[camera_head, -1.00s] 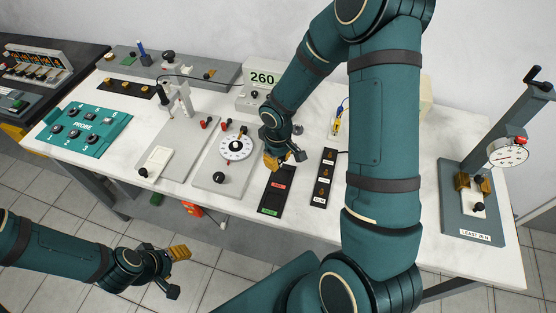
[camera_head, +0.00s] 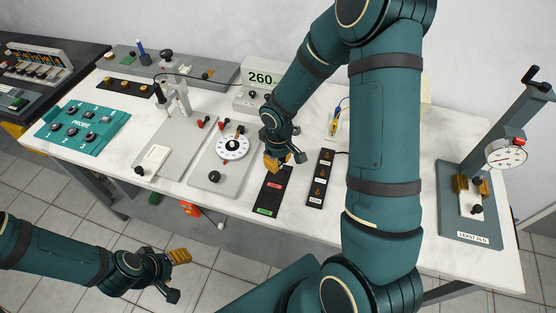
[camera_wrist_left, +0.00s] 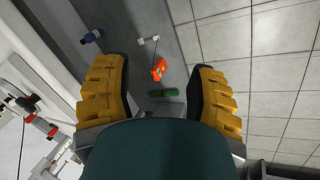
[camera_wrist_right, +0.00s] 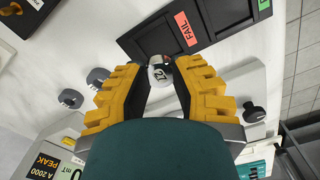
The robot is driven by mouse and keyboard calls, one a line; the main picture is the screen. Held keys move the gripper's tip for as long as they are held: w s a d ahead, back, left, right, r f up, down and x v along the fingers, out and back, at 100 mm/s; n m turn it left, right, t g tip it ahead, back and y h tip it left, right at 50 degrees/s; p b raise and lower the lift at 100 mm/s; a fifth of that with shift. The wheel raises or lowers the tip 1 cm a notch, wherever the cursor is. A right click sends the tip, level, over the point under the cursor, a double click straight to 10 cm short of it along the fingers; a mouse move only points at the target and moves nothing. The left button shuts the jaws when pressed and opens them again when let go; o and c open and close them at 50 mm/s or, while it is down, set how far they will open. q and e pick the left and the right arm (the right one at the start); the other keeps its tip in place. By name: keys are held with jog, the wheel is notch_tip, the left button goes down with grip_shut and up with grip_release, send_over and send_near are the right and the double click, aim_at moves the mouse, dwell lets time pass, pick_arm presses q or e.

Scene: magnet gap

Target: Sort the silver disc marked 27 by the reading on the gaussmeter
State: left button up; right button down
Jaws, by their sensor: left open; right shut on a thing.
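My right gripper (camera_head: 277,163) is shut on the silver disc marked 27. The disc (camera_wrist_right: 159,75) shows between the fingertips in the right wrist view, its number facing the camera. The gripper is over the back part of a black two-part tray (camera_head: 263,203), near its red FAIL label (camera_wrist_right: 186,28). A green label (camera_head: 265,211) is at the tray's front end. I cannot tell the disc's height above the tray. The gaussmeter (camera_head: 259,96) display shows 260; its lower line is too small to read. My left gripper (camera_head: 177,275) is open and empty, beyond the table's front edge.
A grey fixture with a white dial (camera_head: 233,147) stands left of the tray. A narrow black holder (camera_head: 320,180) lies to its right. A teal PROBE board (camera_head: 82,128) is at the left, and a press with a gauge (camera_head: 506,153) at the right.

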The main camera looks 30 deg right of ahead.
aim_at(278, 175)
pick_arm(q)
jog(key=shift+s+d+f+b, duration=0.1)
jog(key=shift+s+f+b, duration=0.1)
jog(key=shift+f+b, duration=0.55)
jog(key=shift+s+f+b, duration=0.2)
jog(key=shift+f+b, duration=0.45)
jog(key=shift+f, duration=0.1)
jog(key=shift+s+d+f+b, duration=0.1)
jog(key=shift+s+f+b, duration=0.1)
jog(key=shift+f+b, duration=0.55)
pick_arm(e)
jog(key=shift+f, duration=2.5)
pick_arm(q)
jog(key=shift+f, duration=0.15)
pick_arm(e)
jog(key=shift+f, duration=0.2)
jog(key=c, duration=0.8)
grip_release()
jog(key=o, duration=0.3)
jog(key=shift+o, duration=0.2)
jog(key=shift+r+p, duration=1.55)
jog(key=shift+r, duration=0.75)
pick_arm(q)
notch_tip(278, 175, up, 3)
jog(key=shift+r, duration=0.15)
pick_arm(e)
jog(key=o, duration=0.5)
jog(key=shift+c, duration=0.2)
